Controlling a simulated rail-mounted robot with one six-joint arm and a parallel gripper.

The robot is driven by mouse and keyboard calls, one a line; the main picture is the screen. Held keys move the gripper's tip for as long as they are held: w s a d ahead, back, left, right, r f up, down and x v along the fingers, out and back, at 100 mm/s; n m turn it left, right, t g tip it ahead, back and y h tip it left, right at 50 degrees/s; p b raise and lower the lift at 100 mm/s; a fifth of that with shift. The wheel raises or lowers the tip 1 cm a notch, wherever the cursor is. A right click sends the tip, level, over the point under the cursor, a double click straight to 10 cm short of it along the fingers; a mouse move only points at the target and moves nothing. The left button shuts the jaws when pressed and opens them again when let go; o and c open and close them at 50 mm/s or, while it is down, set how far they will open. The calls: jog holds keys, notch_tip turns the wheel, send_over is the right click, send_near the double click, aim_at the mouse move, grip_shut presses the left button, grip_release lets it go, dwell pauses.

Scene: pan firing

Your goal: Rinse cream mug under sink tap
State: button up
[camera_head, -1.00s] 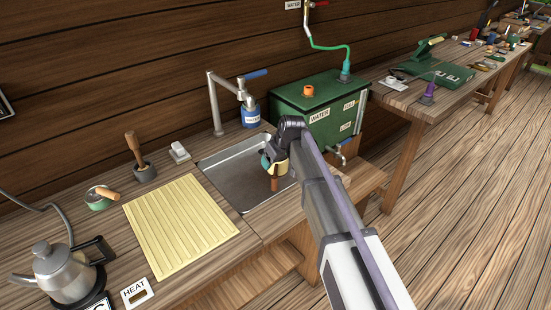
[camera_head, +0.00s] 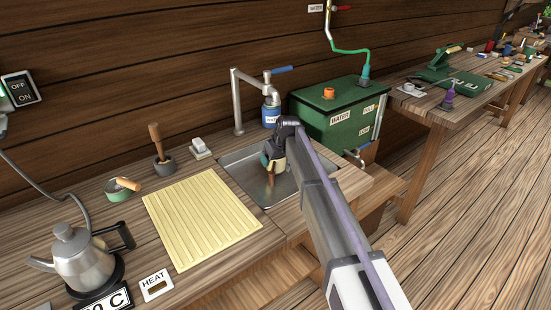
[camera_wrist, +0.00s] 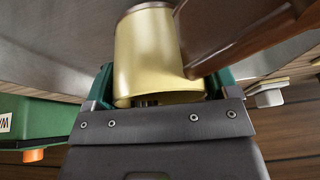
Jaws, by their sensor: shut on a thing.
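The cream mug (camera_wrist: 147,55) is held in my gripper (camera_wrist: 155,97), between its green jaws, and fills the top middle of the wrist view. A brown part (camera_wrist: 240,30) extends from the mug to the right there. In the head view my gripper (camera_head: 272,160) is over the metal sink basin (camera_head: 262,190), with a small cream part of the mug (camera_head: 279,165) showing. I see no water stream. Most of the mug is hidden by the gripper in the head view.
A ribbed yellow drying mat (camera_head: 200,220) lies left of the sink. A kettle (camera_head: 75,255), a mortar with pestle (camera_head: 163,160) and a white block (camera_head: 200,148) stand on the counter. A green water tank (camera_head: 335,120) stands right of the sink.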

jog(key=shift+f, duration=0.5)
jog(key=shift+f+b, duration=0.65)
jog(key=shift+b, duration=0.1)
jog(key=o, duration=0.9)
jog(key=shift+o, duration=0.2)
jog(key=p+v, duration=1)
jog(key=v, duration=0.1)
jog(key=s+d+m+g+h, duration=0.1)
jog(key=s+d+m, duration=0.1)
jog(key=s+d, duration=0.5)
jog(key=s+d+f+m+g+h, duration=0.1)
jog(key=s+d, duration=0.6)
jog(key=s, duration=0.8)
jog(key=s+d+m+g+h, duration=0.1)
jog(key=s+d+m, duration=0.3)
jog(key=s+d, duration=0.3)
jog(key=s, duration=0.4)
jog(key=shift+s+f, duration=0.25)
jog(key=shift+s, duration=0.1)
